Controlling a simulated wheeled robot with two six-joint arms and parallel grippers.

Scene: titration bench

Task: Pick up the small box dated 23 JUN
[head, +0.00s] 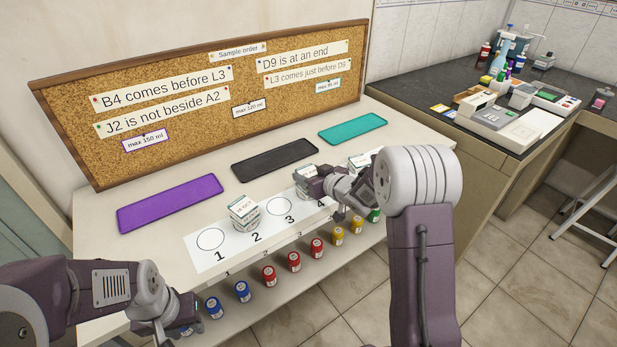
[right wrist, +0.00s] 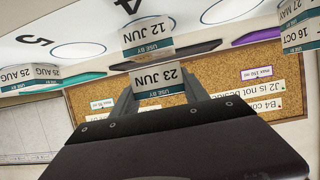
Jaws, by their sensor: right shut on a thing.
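The small box dated 23 JUN (right wrist: 160,82) is between the fingers of my right gripper (right wrist: 160,95), which is shut on it. Its white label with a teal "USE BY" band faces the wrist camera, upside down in that view. In the head view my right gripper (head: 314,183) is at the white numbered strip (head: 226,257), near number 4, with a box (head: 305,171) at its fingertips. A box dated 12 JUN (right wrist: 148,35) shows just beyond the held one. My left gripper (head: 172,322) is low at the left front, its fingers unclear.
A stack of boxes (head: 243,212) stands near number 2. More boxes (head: 360,161) stand at the right end, partly behind my right arm. Purple (head: 170,203), black (head: 275,159) and teal (head: 352,128) mats lie behind the strip. Several capped jars (head: 268,275) line the lower shelf.

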